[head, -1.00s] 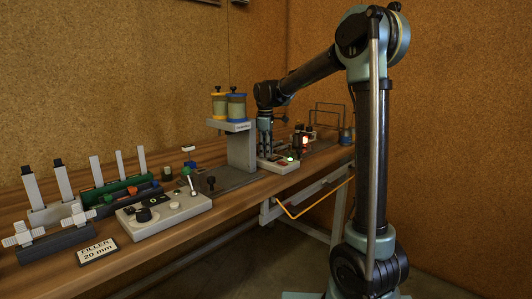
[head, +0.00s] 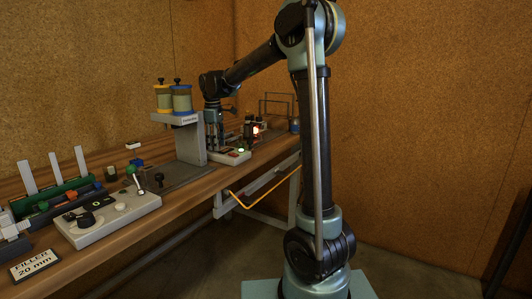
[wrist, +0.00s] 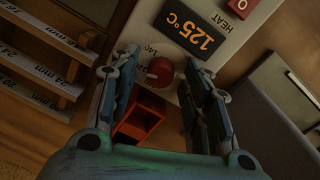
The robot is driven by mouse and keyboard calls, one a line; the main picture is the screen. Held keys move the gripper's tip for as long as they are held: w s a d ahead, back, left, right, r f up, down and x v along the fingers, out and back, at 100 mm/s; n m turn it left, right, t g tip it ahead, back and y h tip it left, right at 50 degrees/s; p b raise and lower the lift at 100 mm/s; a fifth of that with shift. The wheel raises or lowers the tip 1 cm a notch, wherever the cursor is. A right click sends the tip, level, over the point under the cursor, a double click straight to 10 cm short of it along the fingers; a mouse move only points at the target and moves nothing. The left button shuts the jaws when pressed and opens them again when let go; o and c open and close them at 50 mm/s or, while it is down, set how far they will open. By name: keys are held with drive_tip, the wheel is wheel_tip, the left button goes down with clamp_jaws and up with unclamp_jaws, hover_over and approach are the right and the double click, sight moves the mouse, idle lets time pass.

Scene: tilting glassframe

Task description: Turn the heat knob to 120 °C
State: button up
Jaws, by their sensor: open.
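The red heat knob (wrist: 160,71) sits on a light panel in the wrist view, with a 140 mark beside it. The display (wrist: 190,27) next to it reads 125 °C, with the word HEAT alongside. My gripper (wrist: 162,60) is open, with one fingertip on either side of the knob. I cannot tell whether either finger touches it. In the head view my gripper (head: 213,143) points down at the panel beside the grey press stand; the knob cannot be made out there.
An orange open box (wrist: 143,117) lies close between my fingers. A wooden rack (wrist: 45,55) with mm labels is at the left. A red button marked 0 (wrist: 240,6) is on the panel. In the head view, the grey stand with two canisters (head: 190,135) is close left of my gripper.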

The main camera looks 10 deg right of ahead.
drive_tip(key=m, duration=0.6)
drive_tip(key=shift+m, duration=0.3)
wheel_tip(320, 180, up, 17)
drive_tip(key=s+d+f+m, duration=0.2)
drive_tip(key=s+d+f, duration=0.5)
drive_tip(key=s+d, duration=0.3)
drive_tip(key=s+d+f+m, duration=0.2)
drive_tip(key=s+d+f, duration=0.5)
drive_tip(key=s+d, duration=0.4)
drive_tip(key=shift+s+d+f+m+t, duration=0.3)
drive_tip(key=shift+d+f+m+t, duration=0.1)
drive_tip(key=shift+d, duration=0.3)
drive_tip(key=shift+c, duration=0.6)
